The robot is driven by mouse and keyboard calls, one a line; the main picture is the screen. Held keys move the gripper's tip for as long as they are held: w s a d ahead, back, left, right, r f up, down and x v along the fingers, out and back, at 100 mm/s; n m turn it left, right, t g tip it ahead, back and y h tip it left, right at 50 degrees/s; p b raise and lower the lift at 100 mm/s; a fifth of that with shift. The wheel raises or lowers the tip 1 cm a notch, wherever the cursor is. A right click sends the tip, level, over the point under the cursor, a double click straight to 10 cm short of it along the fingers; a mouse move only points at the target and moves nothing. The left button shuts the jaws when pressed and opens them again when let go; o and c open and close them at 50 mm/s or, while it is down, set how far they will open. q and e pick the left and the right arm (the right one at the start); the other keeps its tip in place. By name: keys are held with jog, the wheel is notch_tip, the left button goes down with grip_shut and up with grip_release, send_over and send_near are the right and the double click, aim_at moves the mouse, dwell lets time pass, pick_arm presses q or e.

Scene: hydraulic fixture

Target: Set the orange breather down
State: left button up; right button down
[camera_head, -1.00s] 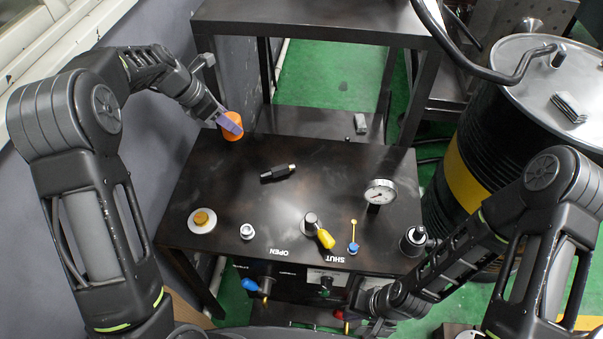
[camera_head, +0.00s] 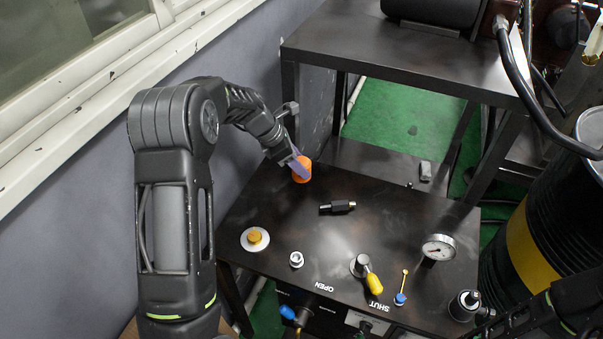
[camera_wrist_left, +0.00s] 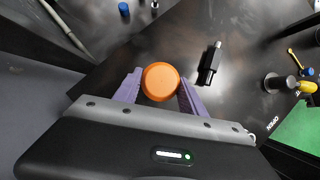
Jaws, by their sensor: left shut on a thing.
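The orange breather (camera_head: 302,170) is at the far left corner of the dark fixture table (camera_head: 290,215). My left gripper (camera_head: 298,164) is shut on it. In the left wrist view the round orange top of the breather (camera_wrist_left: 160,81) sits between the two purple fingers of my left gripper (camera_wrist_left: 158,88). Whether its underside touches the table top is hidden. My right gripper is not in view; only part of my right arm shows at the lower right edge.
A black cylinder (camera_head: 338,207) lies near the breather. A gold knob on a white disc (camera_head: 255,239), a white fitting (camera_head: 296,259), a yellow-handled valve (camera_head: 373,283), a blue-and-yellow piece (camera_head: 401,298) and a gauge (camera_head: 438,248) stand toward the front. The table's left middle is clear.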

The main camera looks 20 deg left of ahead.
pick_arm(q)
jog(key=shift+f, duration=1.8)
jog(key=shift+f, duration=0.1)
jog(key=shift+f, duration=0.15)
jog(key=o, duration=1.4)
jog(key=v, duration=1.2)
jog(key=shift+r, duration=0.3)
